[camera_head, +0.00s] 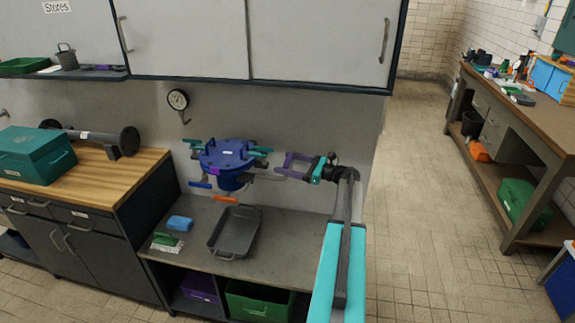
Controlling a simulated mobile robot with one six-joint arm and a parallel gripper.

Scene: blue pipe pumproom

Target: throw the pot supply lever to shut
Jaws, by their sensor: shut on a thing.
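The blue-purple pot (226,157) is mounted above the grey bench against the wall, with teal handles around its lid. A blue lever (200,185) shows at its lower left and an orange lever (225,199) below it. My gripper (282,164), with purple fingers and a teal and black wrist, reaches in from the right beside the pot. Its jaws are shut on a small part at the pot's right side, which I take to be the pot supply lever. That part is mostly hidden at the fingertips, and its angle cannot be told.
A grey tray (235,232), a blue sponge (179,223) and a green brush (166,241) lie on the bench below the pot. A pressure gauge (178,99) hangs on the wall. Cabinets (318,38) overhang the bench. The tiled floor to the right is clear.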

